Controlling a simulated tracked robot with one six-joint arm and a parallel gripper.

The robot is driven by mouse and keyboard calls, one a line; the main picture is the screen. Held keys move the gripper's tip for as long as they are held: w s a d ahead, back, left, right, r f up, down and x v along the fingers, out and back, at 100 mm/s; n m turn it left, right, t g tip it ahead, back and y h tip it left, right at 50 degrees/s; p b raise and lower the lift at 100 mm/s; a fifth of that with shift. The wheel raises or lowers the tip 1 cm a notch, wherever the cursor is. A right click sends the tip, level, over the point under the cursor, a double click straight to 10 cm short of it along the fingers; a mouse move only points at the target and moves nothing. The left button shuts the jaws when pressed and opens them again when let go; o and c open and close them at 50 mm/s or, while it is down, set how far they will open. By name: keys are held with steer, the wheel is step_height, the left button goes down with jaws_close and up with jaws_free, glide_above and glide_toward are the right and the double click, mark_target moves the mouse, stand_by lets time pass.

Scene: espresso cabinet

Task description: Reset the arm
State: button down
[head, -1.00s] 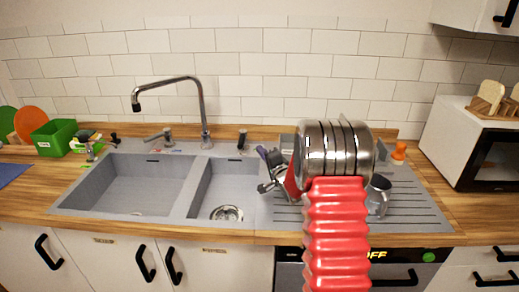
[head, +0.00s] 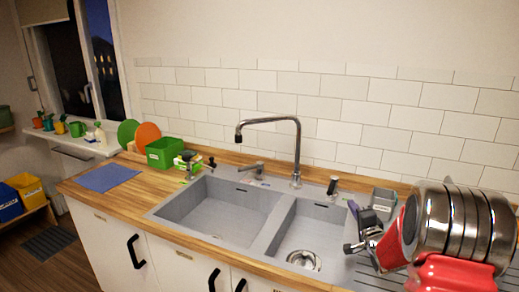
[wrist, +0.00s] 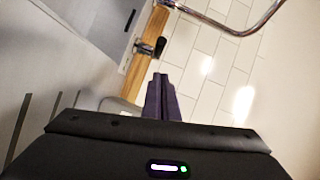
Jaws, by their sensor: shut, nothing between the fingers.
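My gripper (head: 354,212) shows in the head view at the right, partly hidden behind my own red and chrome arm. Its dark purple fingers are over the right side of the sink unit. In the wrist view my gripper (wrist: 160,92) has its two fingers together with nothing between them. They point toward the tiled wall (wrist: 205,65) and the back strip of the counter.
A double sink (head: 225,207) with a chrome tap (head: 298,150) is set in the wooden counter. A green box (head: 165,152) and a blue mat (head: 107,177) lie to its left. A window (head: 85,60) is at the far left. A grey container (head: 384,199) stands behind my arm.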

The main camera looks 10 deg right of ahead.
steer(key=s+a+r+n+g+h, duration=0.1)
steer(key=s+a+r+n+g, duration=0.55)
steer(key=s+a+r, duration=0.5)
steer(key=s+a+f+n+g, duration=0.1)
steer(key=s+a+n, duration=0.2)
steer(key=s, duration=0.7)
steer(key=s+a+f+n+g+y, duration=0.1)
steer(key=s+a+n+g, duration=0.1)
steer(key=s+a, duration=0.4)
steer(key=s+a+f+n+g+y, duration=0.1)
steer(key=s+a+n, duration=0.3)
steer(key=s, duration=1)
steer(key=shift+s+a+f+g, duration=0.2)
steer(key=shift+a+f+g, duration=0.2)
steer(key=shift+g, duration=0.15)
steer(key=c, duration=2.5)
jaws_free()
steer(key=shift+n, duration=0.25)
